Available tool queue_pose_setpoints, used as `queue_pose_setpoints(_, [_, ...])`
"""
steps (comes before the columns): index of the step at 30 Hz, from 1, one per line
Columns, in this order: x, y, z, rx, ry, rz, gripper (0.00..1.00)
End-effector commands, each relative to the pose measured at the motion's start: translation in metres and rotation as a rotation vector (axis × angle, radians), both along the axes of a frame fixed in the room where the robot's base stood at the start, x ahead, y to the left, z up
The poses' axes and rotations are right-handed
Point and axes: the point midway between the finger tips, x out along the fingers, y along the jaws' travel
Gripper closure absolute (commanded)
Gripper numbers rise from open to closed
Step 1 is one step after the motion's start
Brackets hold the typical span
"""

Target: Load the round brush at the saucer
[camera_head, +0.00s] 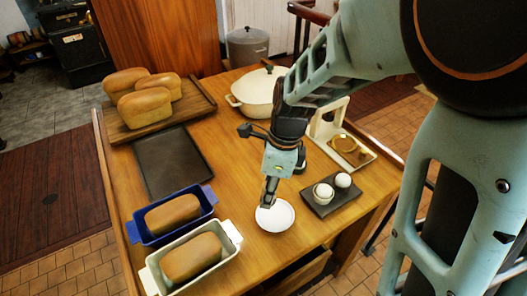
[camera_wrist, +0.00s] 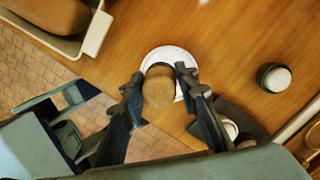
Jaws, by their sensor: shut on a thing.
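My gripper (camera_head: 268,196) points down over the white saucer (camera_head: 285,220) near the front of the wooden table. In the wrist view, its two fingers (camera_wrist: 160,82) are shut on the round brush (camera_wrist: 159,90). Only the brush's round tan top with a dark rim shows there. The saucer in the wrist view (camera_wrist: 168,52) lies behind and below the brush, partly covered by it and the fingers. The bristle end is hidden, so I cannot tell whether it touches the saucer.
A dark tray (camera_head: 318,209) with white round items stands right of the saucer. A blue loaf tin (camera_head: 143,237) and a cream loaf tin (camera_head: 234,233) stand left. A dark flat tray (camera_head: 174,162), loaves on a board (camera_head: 203,105) and a white lidded pot (camera_head: 256,92) are farther back.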

Motion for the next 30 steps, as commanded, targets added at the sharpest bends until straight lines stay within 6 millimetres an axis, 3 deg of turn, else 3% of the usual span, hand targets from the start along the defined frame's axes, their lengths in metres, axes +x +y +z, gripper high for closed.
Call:
queue_pose_setpoints(6, [0.004,-0.015,-0.005,-0.003,-0.007,-0.002,0.91])
queue_pose_setpoints(16, [0.005,-0.020,-0.011,-0.004,-0.009,0.001,0.91])
queue_pose_setpoints(30, [0.005,-0.019,-0.057,-0.004,-0.009,0.001,0.91])
